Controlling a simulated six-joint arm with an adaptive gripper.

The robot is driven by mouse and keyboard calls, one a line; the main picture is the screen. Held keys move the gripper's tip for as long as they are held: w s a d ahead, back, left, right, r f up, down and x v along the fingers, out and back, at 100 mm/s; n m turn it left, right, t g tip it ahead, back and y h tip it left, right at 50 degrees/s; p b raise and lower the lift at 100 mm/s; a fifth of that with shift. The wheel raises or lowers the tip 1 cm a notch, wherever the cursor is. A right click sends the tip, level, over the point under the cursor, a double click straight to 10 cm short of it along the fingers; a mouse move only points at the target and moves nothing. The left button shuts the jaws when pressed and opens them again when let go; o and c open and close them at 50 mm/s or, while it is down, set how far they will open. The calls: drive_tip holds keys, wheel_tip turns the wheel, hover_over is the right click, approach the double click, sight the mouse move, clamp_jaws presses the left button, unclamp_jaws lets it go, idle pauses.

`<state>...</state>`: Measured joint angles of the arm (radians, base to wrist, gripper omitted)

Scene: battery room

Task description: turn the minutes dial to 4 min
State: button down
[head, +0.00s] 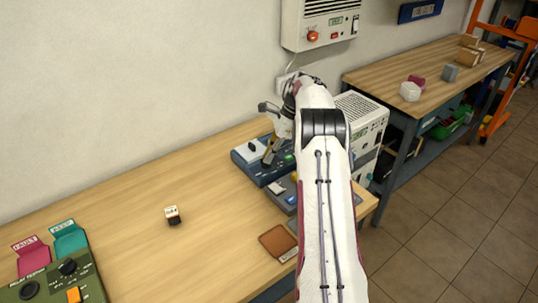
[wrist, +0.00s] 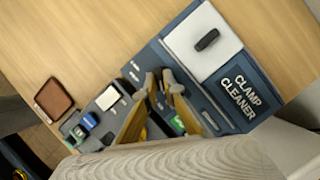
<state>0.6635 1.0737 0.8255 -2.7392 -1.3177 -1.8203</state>
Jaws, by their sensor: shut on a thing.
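The blue clamp cleaner (head: 243,157) sits on the wooden bench near the wall. Its lettering "CLAMP CLEANER" shows in the wrist view (wrist: 243,97), beside a white lid (wrist: 192,38) with a black handle (wrist: 207,40). My gripper (head: 268,160) points down at the cleaner's control side; its fingertips (wrist: 161,84) are close together at the panel in the wrist view. They are shut on the minutes dial, which the fingers hide almost wholly. I cannot read its setting. A green display or label (wrist: 178,123) shows partly beside the right finger.
A grey unit (wrist: 112,97) with a white panel and coloured buttons adjoins the cleaner. A brown tray (head: 278,241) lies nearer me. A small block (head: 173,215) and a green tester (head: 65,281) stand left. A white slatted box (head: 364,120) stands behind my arm.

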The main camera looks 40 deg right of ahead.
drive_tip(key=shift+s+m, duration=0.1)
drive_tip(key=shift+m, duration=0.6)
drive_tip(key=shift+a+m+t+h, duration=0.1)
drive_tip(key=shift+m+t+h, duration=0.35)
drive_tip(key=shift+m, duration=0.65)
drive_tip(key=m+h, duration=0.1)
drive_tip(key=m, duration=0.2)
drive_tip(key=shift+s+a+t, duration=0.15)
drive_tip(key=shift+t, duration=0.2)
drive_tip(key=shift+a+m+h, duration=0.1)
drive_tip(key=shift+m+h, duration=0.6)
drive_tip(key=shift+m, duration=1)
drive_tip(key=shift+a+m+h, duration=0.1)
drive_tip(key=shift+m+h, duration=0.55)
drive_tip(key=shift+m, duration=1.35)
drive_tip(key=c, duration=2.1)
unclamp_jaws()
drive_tip(key=shift+c, duration=0.2)
drive_tip(key=shift+r+t, duration=0.15)
drive_tip(key=shift+t, duration=0.15)
drive_tip(key=v, duration=0.7)
